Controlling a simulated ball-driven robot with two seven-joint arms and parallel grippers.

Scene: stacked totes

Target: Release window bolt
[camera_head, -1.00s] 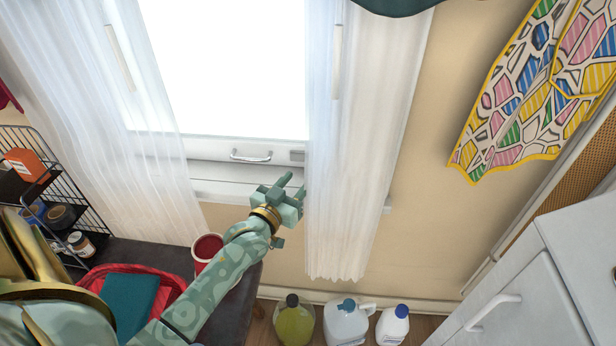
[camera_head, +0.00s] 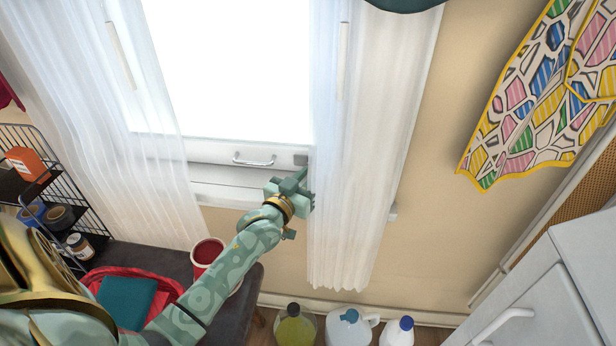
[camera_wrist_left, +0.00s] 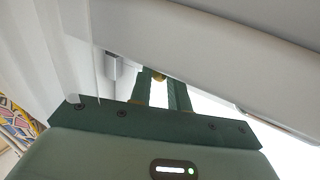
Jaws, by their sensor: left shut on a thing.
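The window sash (camera_head: 215,152) has a light handle (camera_head: 254,161) on its lower rail. A small grey window bolt (camera_head: 300,159) sits at the right end of that rail, beside the right curtain. My left gripper (camera_head: 303,176) is up at the bolt, by the curtain edge. In the left wrist view my left gripper (camera_wrist_left: 162,78) has its fingers close together, with a small brass-coloured bolt knob (camera_wrist_left: 158,77) between them. The gripper is shut on it. The fingers hide part of the bolt. My right gripper is not in view.
The white right curtain (camera_head: 350,220) hangs close beside my gripper. Jugs (camera_head: 349,328) stand on the floor. A white cabinet (camera_head: 560,275) is at right.

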